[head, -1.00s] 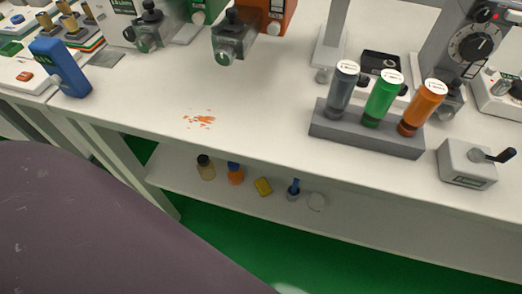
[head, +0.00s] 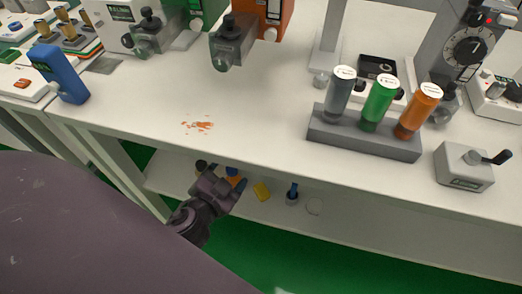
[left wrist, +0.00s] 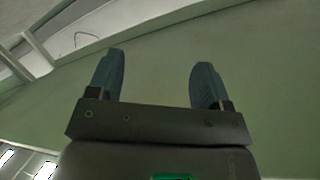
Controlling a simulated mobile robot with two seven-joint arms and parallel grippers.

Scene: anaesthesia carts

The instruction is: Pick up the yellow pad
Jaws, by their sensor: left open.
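The yellow pad (head: 262,191) lies on the lower shelf of the white cart, between an orange bottle and a blue-topped item. My left gripper (head: 226,180) is just left of the pad in the head view, apart from it, in front of the bottles. In the left wrist view its two blue-grey fingers (left wrist: 157,84) stand wide apart with nothing between them. The pad does not show in the left wrist view. My right gripper is not in view.
On the lower shelf, a dark-capped bottle (head: 201,166) and an orange bottle (head: 234,178) are partly hidden by my gripper. A blue-topped item (head: 292,194) and a pale round item (head: 314,207) stand right of the pad. The worktop (head: 250,100) overhangs the shelf (head: 380,232), whose right part is clear.

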